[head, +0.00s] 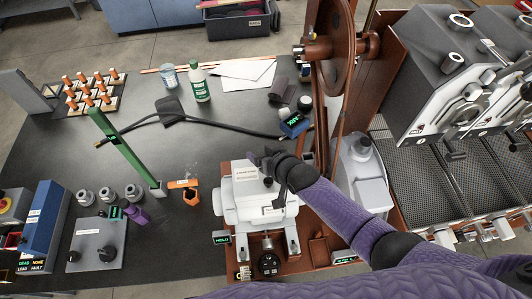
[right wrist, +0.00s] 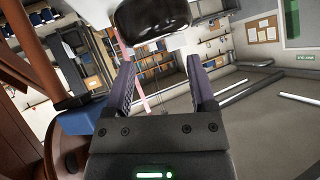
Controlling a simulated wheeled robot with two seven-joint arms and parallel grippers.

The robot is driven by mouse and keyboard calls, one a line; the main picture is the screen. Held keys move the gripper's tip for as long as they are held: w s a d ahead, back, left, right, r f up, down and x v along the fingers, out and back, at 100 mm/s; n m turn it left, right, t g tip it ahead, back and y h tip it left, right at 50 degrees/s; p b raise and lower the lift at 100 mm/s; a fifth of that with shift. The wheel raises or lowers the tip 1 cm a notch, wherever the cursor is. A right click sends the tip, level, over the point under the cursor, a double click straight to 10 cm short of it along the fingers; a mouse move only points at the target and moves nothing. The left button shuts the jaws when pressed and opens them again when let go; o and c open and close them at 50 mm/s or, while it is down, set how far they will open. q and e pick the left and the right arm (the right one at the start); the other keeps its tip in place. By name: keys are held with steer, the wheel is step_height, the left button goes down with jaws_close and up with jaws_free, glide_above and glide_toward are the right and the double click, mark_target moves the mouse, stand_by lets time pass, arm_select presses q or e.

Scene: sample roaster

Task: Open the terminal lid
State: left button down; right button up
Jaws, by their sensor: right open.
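A white box-shaped unit (head: 228,212) with labelled plates stands at the front centre; it looks like the terminal housing, and I cannot tell for sure which part is its lid. My right arm reaches in from the lower right over it. My right gripper (head: 256,158) is above the unit's far edge, partly hidden by its own wrist. In the right wrist view its two fingers (right wrist: 160,90) stand apart with nothing held between them. A dark rounded part (right wrist: 150,18) shows beyond the fingertips; I cannot tell whether they touch it.
A brown wheel and frame (head: 333,50) stand just right of the unit. A green upright bar (head: 122,150) and an orange clamp-like piece (head: 190,195) stand to its left. A black cable (head: 230,125) crosses the dark table (head: 60,155). Machines with mesh trays (head: 425,175) fill the right.

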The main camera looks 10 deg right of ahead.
steer(key=p+v, duration=0.2)
steer(key=v, duration=0.7)
steer(key=shift+s+r+p, duration=0.15)
steer(key=shift+s+p, duration=0.05)
steer(key=shift+p, duration=0.15)
steer(key=shift+d, duration=0.1)
